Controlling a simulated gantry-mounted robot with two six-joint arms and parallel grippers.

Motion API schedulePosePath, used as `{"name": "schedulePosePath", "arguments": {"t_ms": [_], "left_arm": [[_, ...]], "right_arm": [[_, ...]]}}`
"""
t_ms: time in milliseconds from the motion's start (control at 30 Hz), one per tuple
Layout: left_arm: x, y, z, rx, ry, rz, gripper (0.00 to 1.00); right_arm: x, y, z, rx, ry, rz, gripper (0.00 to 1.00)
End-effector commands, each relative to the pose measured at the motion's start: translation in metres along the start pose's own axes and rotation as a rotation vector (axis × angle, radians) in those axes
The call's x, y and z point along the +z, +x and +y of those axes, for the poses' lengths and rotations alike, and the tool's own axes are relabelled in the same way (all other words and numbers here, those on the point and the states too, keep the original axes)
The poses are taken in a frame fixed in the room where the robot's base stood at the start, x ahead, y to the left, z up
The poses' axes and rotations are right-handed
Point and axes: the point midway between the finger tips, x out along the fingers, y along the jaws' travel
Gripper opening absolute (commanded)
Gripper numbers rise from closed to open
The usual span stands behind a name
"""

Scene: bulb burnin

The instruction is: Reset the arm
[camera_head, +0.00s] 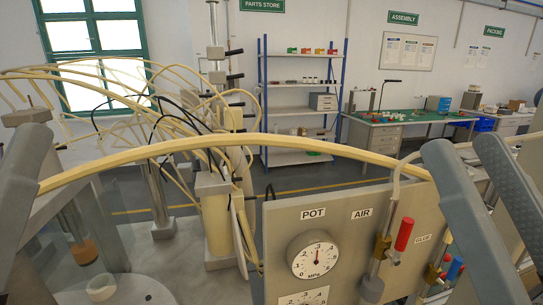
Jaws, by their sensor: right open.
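A grey part at the left edge looks like part of my left gripper (27,165). It is cut off by the frame, so its jaws cannot be read.
A thick cream hose (240,140) arches across the middle. The panel carries a dial gauge (314,256) and a red-handled valve (404,234). A post with cream hoses (215,215) stands at centre left. Shelves (300,98) and a green-topped workbench (385,121) are far back.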

Motion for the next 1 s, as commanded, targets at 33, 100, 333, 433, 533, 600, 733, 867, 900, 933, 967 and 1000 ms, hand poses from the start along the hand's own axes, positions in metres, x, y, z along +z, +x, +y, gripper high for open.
{"name": "schedulePosePath", "arguments": {"t_ms": [33, 100, 333, 433, 533, 600, 733, 867, 900, 933, 967, 1000], "left_arm": [[0.000, 0.000, 0.000, 0.000, 0.000, 0.000, 0.53], [-0.004, 0.004, 0.000, 0.000, 0.000, -0.001, 0.53], [-0.076, 0.082, 0.000, 0.000, 0.000, 0.001, 0.53], [-0.107, 0.116, 0.000, 0.000, 0.000, 0.000, 0.53], [-0.141, 0.153, -0.001, 0.000, 0.000, 0.000, 0.53], [-0.166, 0.179, -0.001, 0.000, 0.000, 0.000, 0.53], [-0.209, 0.227, -0.001, 0.000, 0.000, 0.000, 0.53], [-0.242, 0.262, -0.001, 0.000, 0.000, 0.000, 0.53], [-0.248, 0.269, -0.001, 0.000, 0.000, 0.000, 0.53], [-0.252, 0.273, -0.001, 0.000, 0.000, 0.000, 0.53], [-0.255, 0.276, -0.001, 0.000, 0.000, 0.000, 0.53], [-0.257, 0.279, -0.001, 0.000, 0.000, 0.000, 0.53]], "right_arm": [[-0.023, 0.001, 0.013, 0.070, -0.086, 0.051, 0.59], [-0.029, -0.001, 0.037, 0.182, -0.206, 0.042, 0.59], [-0.101, 0.074, 0.034, 0.168, -0.190, 0.039, 0.59], [-0.133, 0.107, 0.034, 0.168, -0.190, 0.039, 0.59], [-0.169, 0.143, 0.034, 0.168, -0.189, 0.038, 0.59], [-0.194, 0.168, 0.034, 0.168, -0.189, 0.038, 0.59], [-0.239, 0.214, 0.033, 0.168, -0.189, 0.038, 0.59], [-0.272, 0.248, 0.033, 0.168, -0.189, 0.037, 0.59], [-0.279, 0.255, 0.033, 0.168, -0.189, 0.037, 0.59], [-0.283, 0.259, 0.033, 0.168, -0.189, 0.037, 0.59], [-0.286, 0.262, 0.033, 0.168, -0.189, 0.037, 0.59], [-0.288, 0.264, 0.033, 0.168, -0.189, 0.037, 0.59]]}}
